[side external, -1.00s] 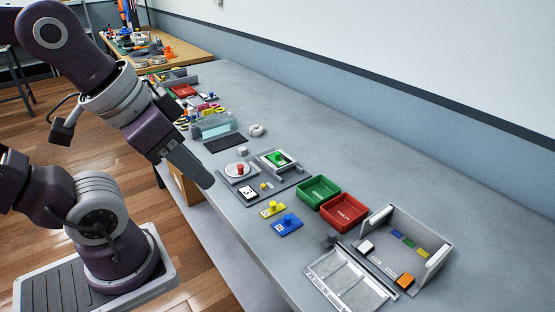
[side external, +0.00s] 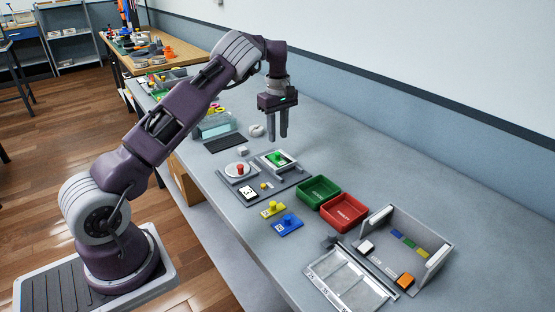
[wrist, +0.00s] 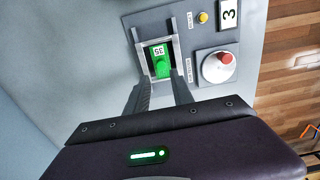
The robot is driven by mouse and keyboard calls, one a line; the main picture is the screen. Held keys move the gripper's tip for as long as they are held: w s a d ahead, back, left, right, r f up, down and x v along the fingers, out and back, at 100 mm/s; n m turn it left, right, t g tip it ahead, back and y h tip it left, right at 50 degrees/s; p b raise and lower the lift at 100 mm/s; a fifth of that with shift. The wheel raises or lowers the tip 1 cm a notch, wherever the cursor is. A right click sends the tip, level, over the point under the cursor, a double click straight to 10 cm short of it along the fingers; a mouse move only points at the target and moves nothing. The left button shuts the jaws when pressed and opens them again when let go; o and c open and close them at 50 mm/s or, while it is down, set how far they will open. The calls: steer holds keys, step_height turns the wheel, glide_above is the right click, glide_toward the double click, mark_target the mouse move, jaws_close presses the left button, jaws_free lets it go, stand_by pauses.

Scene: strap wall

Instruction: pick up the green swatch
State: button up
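The green swatch (side external: 278,158) is a small plate with a green knob, lying in a square frame on the grey panel. It also shows in the wrist view (wrist: 161,56), marked 35 and framed by a grey surround with a white inner edge. My gripper (side external: 280,138) points down and hangs above the swatch in the side view. In the wrist view my gripper (wrist: 160,88) has its two fingers apart with nothing between them, just below the swatch in the picture. The swatch is not held.
The panel carries a round dial with a red knob (side external: 240,169) and a number 3 card (side external: 249,193). Yellow (side external: 272,209) and blue (side external: 288,225) swatches lie in front. Green (side external: 318,191) and red (side external: 344,212) trays stand to the right, beside an open-topped rack (side external: 425,245).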

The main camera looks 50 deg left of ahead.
mark_target(278, 153)
steer(key=f, duration=0.6)
steer(key=shift+s+d+f, duration=0.2)
steer(key=shift+f, duration=0.2)
steer(key=shift+c, duration=0.4)
jaws_close()
